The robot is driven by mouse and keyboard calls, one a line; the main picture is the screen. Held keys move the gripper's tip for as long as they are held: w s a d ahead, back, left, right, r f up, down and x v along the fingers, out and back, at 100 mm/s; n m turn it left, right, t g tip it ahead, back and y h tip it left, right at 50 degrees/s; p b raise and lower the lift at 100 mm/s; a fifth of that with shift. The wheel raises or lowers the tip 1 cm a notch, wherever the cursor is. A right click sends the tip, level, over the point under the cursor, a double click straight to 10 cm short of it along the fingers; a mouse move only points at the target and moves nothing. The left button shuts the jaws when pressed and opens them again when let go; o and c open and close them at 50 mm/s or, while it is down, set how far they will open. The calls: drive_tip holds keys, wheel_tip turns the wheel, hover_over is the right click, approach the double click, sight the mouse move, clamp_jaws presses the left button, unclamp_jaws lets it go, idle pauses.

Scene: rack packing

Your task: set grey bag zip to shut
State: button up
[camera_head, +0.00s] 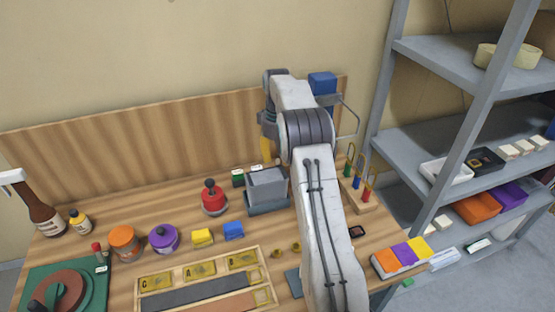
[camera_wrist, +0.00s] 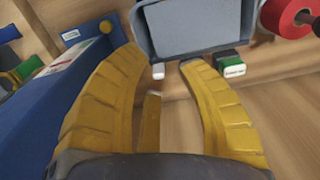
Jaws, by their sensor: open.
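The grey bag (camera_head: 267,188) stands on the wooden table beside my arm, a box-like grey shape. In the wrist view the grey bag (camera_wrist: 195,28) shows at the top, beyond my fingers. I cannot make out its zip or tell whether it is open or shut. In the head view my arm hides most of the gripper.
A green block (camera_wrist: 232,68) with a white label is near the bag. A red pot (camera_head: 214,198) stands left of the bag. A large blue object (camera_wrist: 75,105) fills the wrist view's left side. A grey shelf (camera_head: 455,65) is at the right. Several blocks and jars stand about the table.

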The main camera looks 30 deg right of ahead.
drive_tip(key=shift+r, duration=3.05)
drive_tip(key=shift+a+r, duration=0.1)
drive_tip(key=shift+r, duration=0.05)
drive_tip(key=s+a+r+n+t, duration=0.1)
drive_tip(key=s+a+r+t, duration=0.1)
drive_tip(key=s+a+r, duration=1.1)
drive_tip(key=s+a+f+t, duration=0.1)
drive_tip(key=s+f, duration=0.3)
drive_tip(key=s, duration=0.6)
drive_tip(key=s+a+f+n+t, duration=0.1)
drive_tip(key=s+a+f, duration=0.3)
drive_tip(key=s, duration=0.7)
drive_tip(key=shift+a+t, duration=0.3)
